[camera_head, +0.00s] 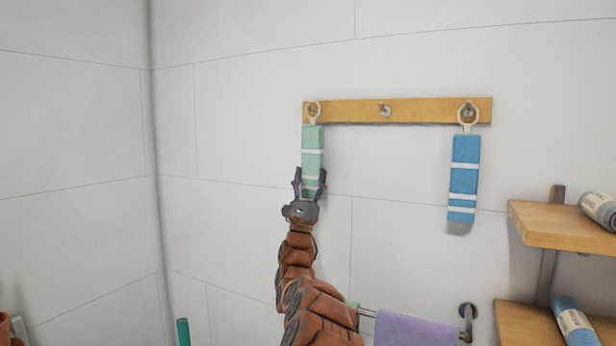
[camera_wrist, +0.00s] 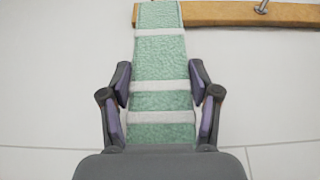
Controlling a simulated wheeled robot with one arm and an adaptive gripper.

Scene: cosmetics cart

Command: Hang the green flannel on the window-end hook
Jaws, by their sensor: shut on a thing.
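The green flannel (camera_head: 313,145), with white stripes and a pale loop, hangs upright below the left hook (camera_head: 312,107) of a wooden rail (camera_head: 350,111). Its loop overlaps that hook; I cannot tell whether it is fully around it. My gripper (camera_head: 310,175) is shut on the flannel's lower part, coming from below. In the wrist view the flannel (camera_wrist: 160,52) runs up between my two fingers (camera_wrist: 160,70), and its loop is out of frame. No window is in view, so I cannot tell which end is nearer to one.
The rail's middle hook (camera_head: 384,109) is bare. A blue flannel (camera_head: 464,175) hangs from the right hook. A purple towel (camera_head: 412,329) hangs on a bar below. Wooden shelves (camera_head: 560,230) with rolled towels stand at right. The wall left of the rail is clear.

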